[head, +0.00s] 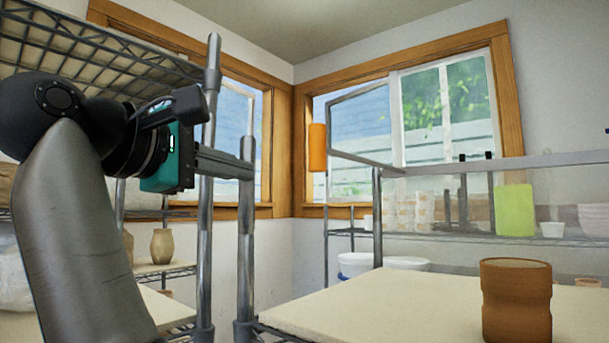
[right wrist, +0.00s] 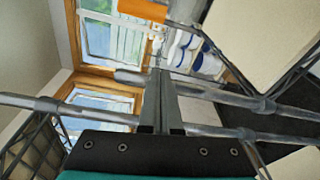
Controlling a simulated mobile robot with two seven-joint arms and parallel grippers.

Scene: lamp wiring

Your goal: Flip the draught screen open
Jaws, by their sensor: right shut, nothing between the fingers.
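A clear panel (head: 440,220) with a pale top rail, which looks like the draught screen, stands upright along the back of the table on the right in the head view. A grey bar runs left from its top corner to an orange grip (head: 317,147). An orange piece, likely the same grip, shows at the top of the right wrist view (right wrist: 143,8). My right gripper (head: 248,166) is shut and empty, left of the orange grip and apart from it in the picture. Its fingers (right wrist: 160,78) point up the right wrist view. My left gripper is not in view.
A brown clay pot (head: 516,300) stands on the pale tabletop (head: 380,312) at front right. Metal rack posts (head: 246,235) rise close to my right gripper. Behind the panel, a wire shelf holds stacked cups (head: 415,212) and a lime-green item (head: 514,211).

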